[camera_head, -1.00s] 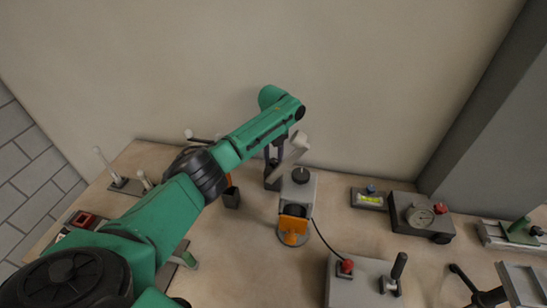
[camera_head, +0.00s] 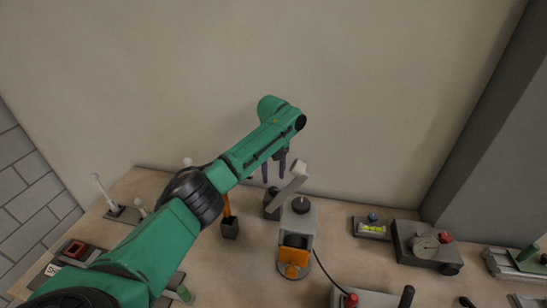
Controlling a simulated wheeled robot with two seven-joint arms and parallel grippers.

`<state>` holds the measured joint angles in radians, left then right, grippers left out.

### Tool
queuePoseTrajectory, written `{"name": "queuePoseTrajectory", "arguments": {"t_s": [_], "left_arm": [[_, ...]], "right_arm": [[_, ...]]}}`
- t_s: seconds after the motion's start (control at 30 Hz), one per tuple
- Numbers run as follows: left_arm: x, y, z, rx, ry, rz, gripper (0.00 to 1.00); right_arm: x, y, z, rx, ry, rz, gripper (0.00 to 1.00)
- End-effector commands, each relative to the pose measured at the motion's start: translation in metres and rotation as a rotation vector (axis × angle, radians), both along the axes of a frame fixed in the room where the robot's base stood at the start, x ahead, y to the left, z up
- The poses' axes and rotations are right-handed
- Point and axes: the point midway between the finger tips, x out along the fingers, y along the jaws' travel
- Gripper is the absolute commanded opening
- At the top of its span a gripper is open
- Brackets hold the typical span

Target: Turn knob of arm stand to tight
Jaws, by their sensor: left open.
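My left gripper (camera_head: 274,170) comes in from the left and points down near the back wall. Its two dark fingers are apart with nothing seen between them. Just below and to the right of them, a slanted light grey bar (camera_head: 292,182) rises from a small dark block (camera_head: 271,204), apparently part of a stand. In front stands a grey unit with a round black knob (camera_head: 300,201) on top and an orange plate (camera_head: 294,262) on its front. I cannot tell which piece is the arm stand or read the knob's setting. My right gripper is out of view.
A dark holder with an orange handle (camera_head: 227,205) stands left of the grey unit. A level (camera_head: 371,228) and a dial gauge box (camera_head: 425,246) stand to the right. A cable runs to a red button (camera_head: 351,300). My left arm hides much of the left bench.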

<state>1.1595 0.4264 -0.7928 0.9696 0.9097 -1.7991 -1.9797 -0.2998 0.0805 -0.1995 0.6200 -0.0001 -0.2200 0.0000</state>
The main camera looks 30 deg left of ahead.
Motion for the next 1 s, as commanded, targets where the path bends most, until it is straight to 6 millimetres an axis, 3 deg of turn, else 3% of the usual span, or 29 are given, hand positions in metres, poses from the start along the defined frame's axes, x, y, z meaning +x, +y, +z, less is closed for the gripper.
{"name": "queuePoseTrajectory", "arguments": {"t_s": [0.2,0.33,0.5,0.87,1.0], "left_arm": [[0.001,0.0,0.061,-0.001,-0.006,0.0,0.54],[0.0,-0.001,0.085,-0.001,-0.003,0.0,0.54],[0.0,0.0,0.093,-0.001,-0.001,0.0,0.54],[0.0,0.0,0.093,-0.001,-0.001,0.0,0.54],[0.0,0.0,0.11,0.0,-0.001,0.0,0.54]], "right_arm": [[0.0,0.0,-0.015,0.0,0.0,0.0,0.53],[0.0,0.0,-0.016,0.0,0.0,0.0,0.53],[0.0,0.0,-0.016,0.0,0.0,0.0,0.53],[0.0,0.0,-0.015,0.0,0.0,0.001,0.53],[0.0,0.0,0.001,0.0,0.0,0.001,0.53]]}}
